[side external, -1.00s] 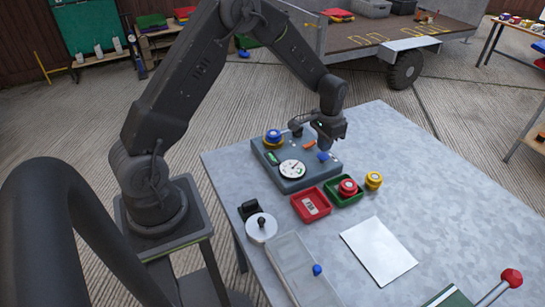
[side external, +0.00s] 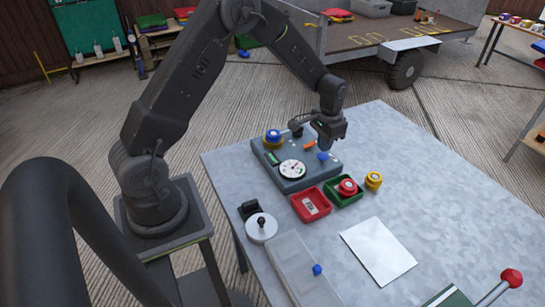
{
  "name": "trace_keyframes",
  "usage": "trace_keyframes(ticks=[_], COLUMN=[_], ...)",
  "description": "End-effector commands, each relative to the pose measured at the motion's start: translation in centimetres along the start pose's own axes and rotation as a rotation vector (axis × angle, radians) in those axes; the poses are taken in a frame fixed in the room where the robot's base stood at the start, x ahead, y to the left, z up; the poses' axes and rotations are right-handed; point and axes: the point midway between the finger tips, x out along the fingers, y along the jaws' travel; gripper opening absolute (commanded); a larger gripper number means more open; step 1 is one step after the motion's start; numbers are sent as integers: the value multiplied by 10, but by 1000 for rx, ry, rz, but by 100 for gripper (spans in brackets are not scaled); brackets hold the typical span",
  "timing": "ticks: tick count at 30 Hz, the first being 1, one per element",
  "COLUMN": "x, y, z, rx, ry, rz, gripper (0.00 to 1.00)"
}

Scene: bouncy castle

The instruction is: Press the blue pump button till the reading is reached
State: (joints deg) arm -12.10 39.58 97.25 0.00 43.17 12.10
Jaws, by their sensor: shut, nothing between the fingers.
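A grey control box (side external: 312,178) sits on the table's far left part. A round blue button on a yellow collar (side external: 273,135) stands at its back left corner. A smaller blue piece (side external: 322,156) shows on the box right below my gripper (side external: 323,148). A white round dial (side external: 292,169) with a dark needle is on the front of the box; its reading is too small to tell. My gripper is shut and empty, pointing down over the right part of the box. I cannot tell whether its tips touch the small blue piece.
A red tray (side external: 325,209) with a small display-like card, a green tray (side external: 356,196) holding a red button (side external: 348,186), and a yellow button (side external: 373,180) stand in front. A clear-lidded box (side external: 300,268) and white paper (side external: 378,250) lie nearer.

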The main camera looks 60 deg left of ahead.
Motion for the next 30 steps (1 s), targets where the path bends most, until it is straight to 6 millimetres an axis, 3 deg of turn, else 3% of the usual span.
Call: trace_keyframes(ticks=[30], x=[22], y=[0], z=[0], rx=[0], ry=[-1], rz=[0], gripper=[0])
